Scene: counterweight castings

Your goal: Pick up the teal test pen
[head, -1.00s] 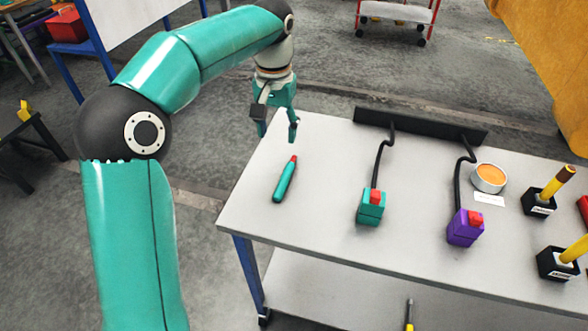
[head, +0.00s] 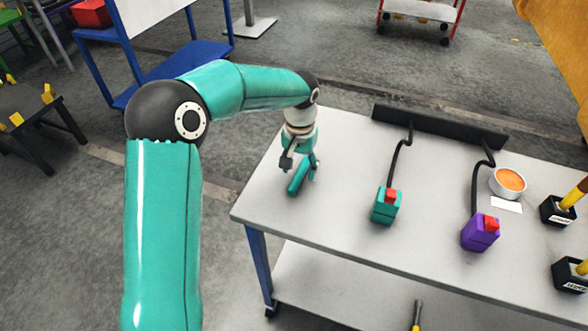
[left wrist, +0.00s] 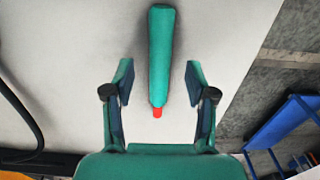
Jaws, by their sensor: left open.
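The teal test pen (head: 297,179) lies on the white table near its left end, partly covered by my left gripper in the head view. In the left wrist view the pen (left wrist: 161,55) points its red tip toward my gripper. My left gripper (head: 303,175) is right over the pen, pointing down. In the left wrist view its two fingers (left wrist: 159,80) are spread, one on each side of the pen's red-tipped end, with a gap on both sides. I cannot tell how high the fingertips are above the table. My right gripper is not in view.
On the white table (head: 345,200) stand a teal box (head: 386,207) and a purple box (head: 480,234), each with a red top and a black cable to a dark bar (head: 440,130). An orange-filled dish (head: 508,183) is at the right. The table is clear around the pen.

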